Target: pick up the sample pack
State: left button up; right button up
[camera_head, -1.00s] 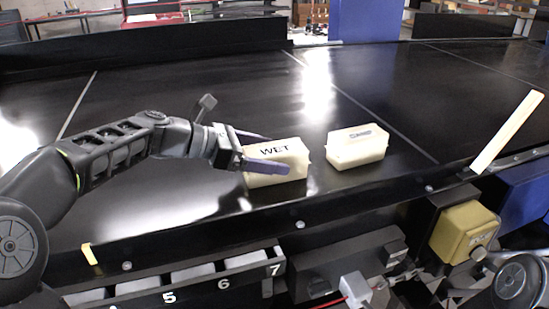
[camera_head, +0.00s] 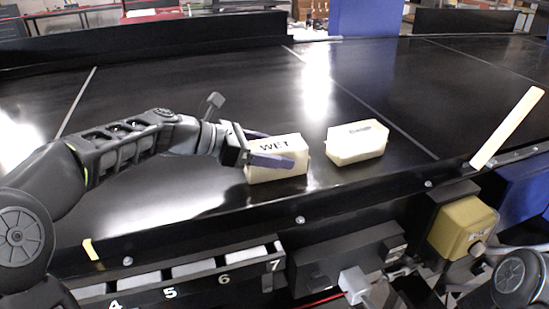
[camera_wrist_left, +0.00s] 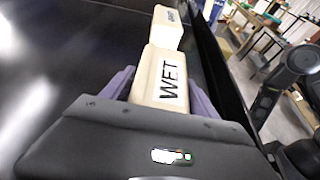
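A cream block-shaped pack marked "WET" (camera_head: 277,168) lies on the black conveyor, near its front edge. A second cream pack (camera_head: 356,149), its label too small to read, lies just to its right. No label reading "sample" can be made out. My left gripper (camera_head: 262,150) is around the WET pack, one purple finger on the near side and one on the far side. The left wrist view shows the WET pack (camera_wrist_left: 161,78) between the fingers, with the second pack (camera_wrist_left: 168,28) beyond. The fingers look open, without a clear grip. My right gripper is out of view.
A cream bar (camera_head: 507,128) slants over the conveyor (camera_head: 190,95) at the right. Numbered bins (camera_head: 195,268) sit below the front rail. A yellow box (camera_head: 464,230) stands at the lower right. The conveyor behind the packs is clear.

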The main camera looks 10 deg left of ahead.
aim_at(274, 144)
pick_arm(q)
grip_shut()
jog(key=shift+r, duration=0.1)
dwell(0.4)
jog(key=shift+r, duration=0.1)
notch_tip(274, 144, up, 10)
jog(key=shift+f, duration=0.1)
dwell(0.4)
dwell(0.6)
